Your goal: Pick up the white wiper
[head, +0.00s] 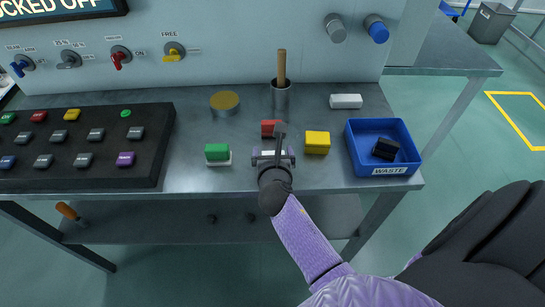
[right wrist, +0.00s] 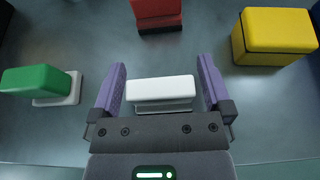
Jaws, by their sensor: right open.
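The white wiper (right wrist: 160,88), a white block on a greyish base, lies on the grey bench top. In the right wrist view it sits between the two purple fingers of my right gripper (right wrist: 162,84), which are open, with a gap on each side. In the head view my right gripper (head: 273,153) is over the front middle of the bench and hides most of the wiper. My left gripper is in neither view.
A green block (head: 217,152) is left, a yellow block (head: 317,142) right, and a red block (head: 269,127) just behind my gripper. The blue waste bin (head: 359,163) stands right. A white bar (head: 346,101), a cup with a wooden handle (head: 281,97) and a yellow-topped tin (head: 225,103) are behind.

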